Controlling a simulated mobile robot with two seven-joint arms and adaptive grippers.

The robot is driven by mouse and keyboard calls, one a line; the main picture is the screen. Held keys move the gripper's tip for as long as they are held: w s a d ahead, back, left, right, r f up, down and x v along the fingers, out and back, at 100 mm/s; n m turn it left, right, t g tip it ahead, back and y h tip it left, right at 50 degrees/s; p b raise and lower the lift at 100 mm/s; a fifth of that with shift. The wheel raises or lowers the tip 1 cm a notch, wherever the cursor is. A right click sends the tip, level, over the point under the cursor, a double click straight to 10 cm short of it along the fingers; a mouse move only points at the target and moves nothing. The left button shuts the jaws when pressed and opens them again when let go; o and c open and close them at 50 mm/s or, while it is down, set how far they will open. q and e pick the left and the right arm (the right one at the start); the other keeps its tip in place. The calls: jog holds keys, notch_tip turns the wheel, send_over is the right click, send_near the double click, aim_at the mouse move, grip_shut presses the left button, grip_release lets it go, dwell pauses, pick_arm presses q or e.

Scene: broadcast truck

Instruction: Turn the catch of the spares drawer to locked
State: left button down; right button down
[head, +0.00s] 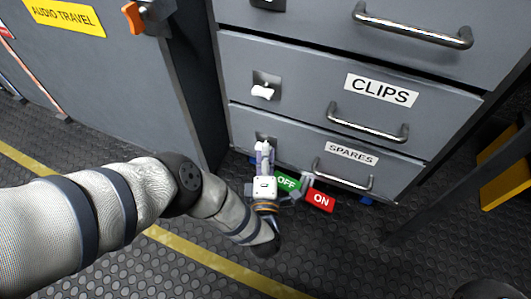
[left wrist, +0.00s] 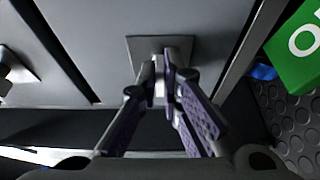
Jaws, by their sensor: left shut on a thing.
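The spares drawer (head: 300,143) is the lowest grey drawer in the head view, with a white SPARES label and a bar handle (head: 343,175). It looks closed. Its catch (left wrist: 159,88) sits on a square metal plate (left wrist: 135,50) at the drawer's left end. My left gripper (head: 264,149) is at this catch, and in the left wrist view its two fingers (left wrist: 163,80) are closed around the catch. The fingers hide much of the catch, so I cannot tell its exact angle. My right gripper is in neither view.
The clips drawer (head: 310,85) is above, with a white catch (head: 262,92). A green OFF sign (head: 286,182) and a red ON sign (head: 320,200) are low beside my left gripper. A grey cabinet (head: 110,85) stands left; a yellow object (head: 505,170) is right. Open floor lies in front.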

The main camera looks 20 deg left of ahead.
pick_arm(q)
jog(key=shift+w+a+r, duration=0.15)
jog(key=shift+w+a, duration=0.05)
jog(key=shift+a, duration=0.15)
jog(key=c, duration=1.8)
grip_release()
jog(key=shift+o, duration=0.2)
jog(key=shift+d, duration=0.1)
jog(key=v, duration=0.7)
jog(key=shift+s, duration=0.25)
jog(key=shift+d, duration=0.15)
